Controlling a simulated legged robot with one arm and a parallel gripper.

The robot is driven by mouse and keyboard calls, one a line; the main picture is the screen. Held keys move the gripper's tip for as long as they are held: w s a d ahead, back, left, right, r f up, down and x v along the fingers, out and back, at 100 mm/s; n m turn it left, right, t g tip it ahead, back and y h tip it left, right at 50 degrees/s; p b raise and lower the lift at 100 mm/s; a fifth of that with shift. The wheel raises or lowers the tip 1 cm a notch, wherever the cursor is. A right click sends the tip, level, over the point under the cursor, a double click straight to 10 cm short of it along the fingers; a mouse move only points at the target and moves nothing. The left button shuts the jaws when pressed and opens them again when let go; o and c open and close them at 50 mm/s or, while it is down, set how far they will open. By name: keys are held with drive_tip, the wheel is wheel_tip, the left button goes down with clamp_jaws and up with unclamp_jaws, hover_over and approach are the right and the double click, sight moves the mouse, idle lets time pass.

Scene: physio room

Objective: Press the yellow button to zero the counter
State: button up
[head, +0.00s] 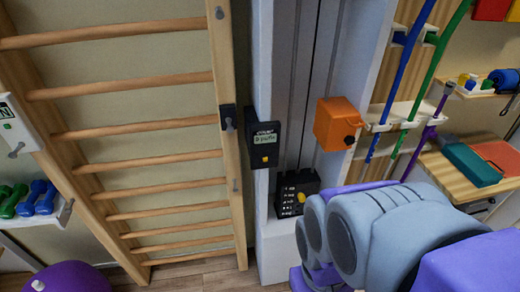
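A black counter box (262,128) is mounted upright on the pale column right of the wooden wall bars. Its greenish display (265,139) sits in the upper half, with text too small to read surely. The yellow button (265,160) is on its lower front face, uncovered. Grey and purple links, which look like my arm, fill the lower right, apart from the box in the picture. My gripper's fingers cannot be made out, and nothing shows touching the button.
A second black box (297,190) with a yellow part sits lower right. An orange box (338,123) juts out farther right, near blue and green poles. Wooden wall bars (140,128) stand left. Dumbbells (38,199) and a purple ball (70,277) are far left.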

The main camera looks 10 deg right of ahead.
clamp_jaws()
idle(1.4)
